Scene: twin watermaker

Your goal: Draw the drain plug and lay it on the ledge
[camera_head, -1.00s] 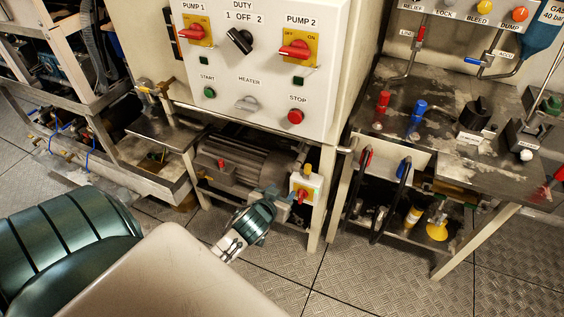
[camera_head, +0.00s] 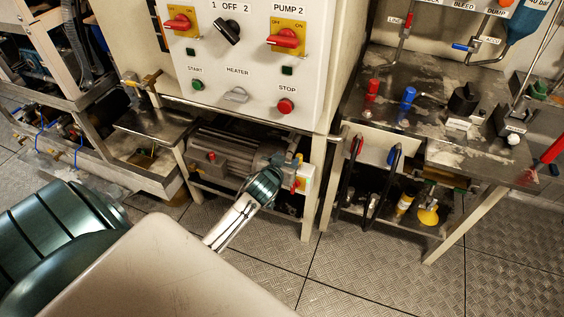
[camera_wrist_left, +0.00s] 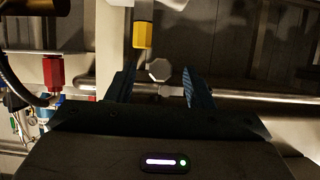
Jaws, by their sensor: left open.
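My left gripper (camera_head: 284,163) reaches in under the white control cabinet, in front of the right end of the grey motor (camera_head: 222,155). In the left wrist view its two blue fingers stand apart and the gripper (camera_wrist_left: 160,88) is open and empty. A pale hexagonal plug head (camera_wrist_left: 159,70), perhaps the drain plug, shows in the gap between the fingertips, just beneath a yellow fitting (camera_wrist_left: 142,34). I cannot tell how far beyond the fingertips it is. The plug is not distinguishable in the head view. I cannot tell which surface is the ledge. My right gripper is not in view.
A red fitting (camera_wrist_left: 53,72) is left of the fingers. A steel bench (camera_head: 440,135) stands right. Floor in front is clear.

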